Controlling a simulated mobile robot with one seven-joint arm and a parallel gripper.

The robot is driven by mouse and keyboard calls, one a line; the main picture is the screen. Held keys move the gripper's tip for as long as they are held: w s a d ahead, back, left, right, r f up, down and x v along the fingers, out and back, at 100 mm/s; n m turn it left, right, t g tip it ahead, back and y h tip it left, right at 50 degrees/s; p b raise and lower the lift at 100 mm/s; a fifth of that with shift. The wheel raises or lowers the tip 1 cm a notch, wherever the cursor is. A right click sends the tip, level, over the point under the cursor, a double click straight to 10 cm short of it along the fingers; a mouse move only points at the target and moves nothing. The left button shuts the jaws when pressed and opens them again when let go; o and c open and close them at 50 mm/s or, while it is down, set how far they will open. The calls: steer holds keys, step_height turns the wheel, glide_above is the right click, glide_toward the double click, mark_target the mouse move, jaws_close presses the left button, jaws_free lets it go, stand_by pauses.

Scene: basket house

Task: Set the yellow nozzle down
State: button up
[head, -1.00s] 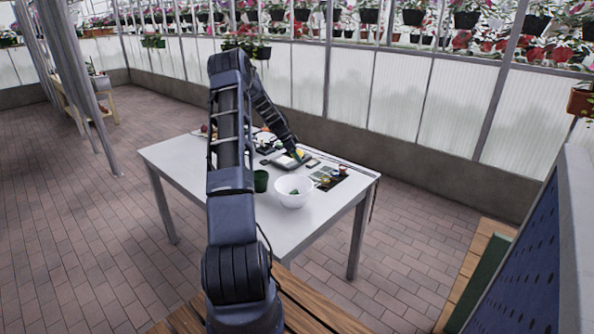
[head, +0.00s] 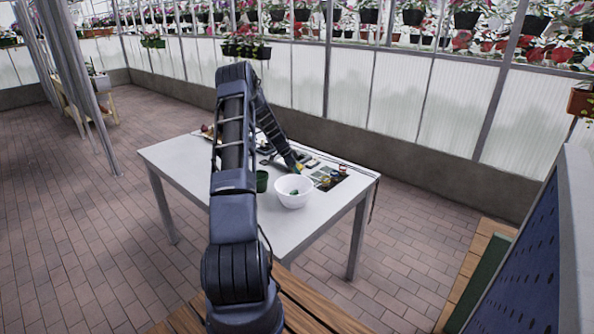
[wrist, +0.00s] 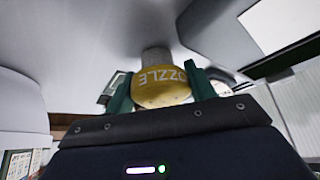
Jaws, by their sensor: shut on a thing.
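The yellow nozzle (wrist: 162,87) shows in the wrist view between the two green fingers of my gripper (wrist: 160,90), with lettering on its side that reads in part "OZZLE". My gripper is shut on it. In the head view the nozzle is a small yellow spot (head: 299,168) at the end of my arm, over the white table (head: 180,160) and just behind the white bowl. Whether the nozzle touches the table cannot be told.
The white bowl (head: 293,192) holds something green and stands near the table's front edge. A dark green cup (head: 261,181) stands left of it. Flat trays and cards (head: 328,178) lie to the right and behind. The table's left part is largely clear.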

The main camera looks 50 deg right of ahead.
steer(key=shift+f, duration=0.1)
steer(key=o, duration=1)
